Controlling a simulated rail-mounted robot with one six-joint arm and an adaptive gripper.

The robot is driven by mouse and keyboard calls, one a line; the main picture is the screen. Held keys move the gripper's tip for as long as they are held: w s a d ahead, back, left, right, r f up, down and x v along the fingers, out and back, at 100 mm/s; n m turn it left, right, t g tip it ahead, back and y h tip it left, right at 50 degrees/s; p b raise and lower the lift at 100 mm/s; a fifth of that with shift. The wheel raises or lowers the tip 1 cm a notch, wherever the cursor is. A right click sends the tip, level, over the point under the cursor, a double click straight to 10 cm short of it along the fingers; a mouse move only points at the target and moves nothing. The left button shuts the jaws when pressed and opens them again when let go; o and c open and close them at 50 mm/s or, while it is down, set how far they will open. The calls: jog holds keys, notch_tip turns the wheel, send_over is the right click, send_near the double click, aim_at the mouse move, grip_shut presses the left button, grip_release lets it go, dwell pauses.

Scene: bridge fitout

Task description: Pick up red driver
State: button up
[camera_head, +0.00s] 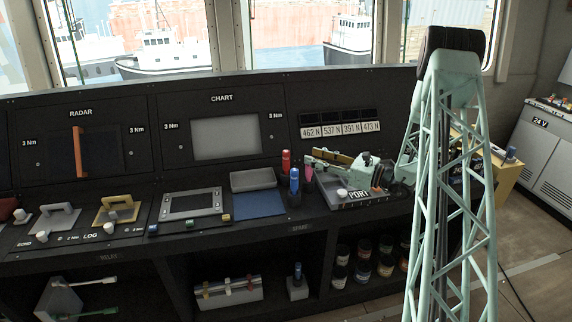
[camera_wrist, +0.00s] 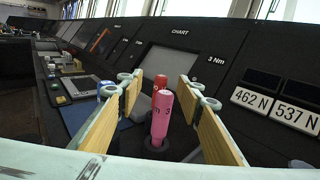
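The red driver (camera_head: 286,161) stands upright on the console in a dark holder, behind the blue driver (camera_head: 294,180) and beside the pink driver (camera_head: 308,173). In the wrist view the red driver's top (camera_wrist: 161,81) shows behind the pink driver (camera_wrist: 161,112), which hides most of it. My gripper (camera_head: 311,157) is at the right of the drivers, close to the pink one. In the wrist view my gripper (camera_wrist: 161,84) is open, with wood-faced fingers to either side of the pink and red drivers. Nothing is held.
A blue mat (camera_head: 259,204) and a grey tray (camera_head: 254,179) lie left of the drivers. The PORT panel (camera_head: 352,199), with a white knob, is under my arm at the right. The sloped console face with the CHART screen (camera_head: 226,137) rises behind.

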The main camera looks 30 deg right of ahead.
aim_at(286, 156)
jog(key=shift+w+d+f+b, duration=0.1)
jog(key=shift+d+f+b, duration=0.1)
jog(key=shift+f+b, duration=0.85)
jog(key=shift+w+d+f+b, duration=0.15)
jog(key=shift+f+b, duration=0.6)
jog(key=shift+f, duration=0.55)
jog(key=b+x, duration=0.1)
jog(key=x, duration=0.7)
jog(key=shift+w, duration=0.25)
jog(key=shift+a, duration=0.15)
jog(key=shift+b+x, duration=0.7)
jog(key=shift+x, duration=1.9)
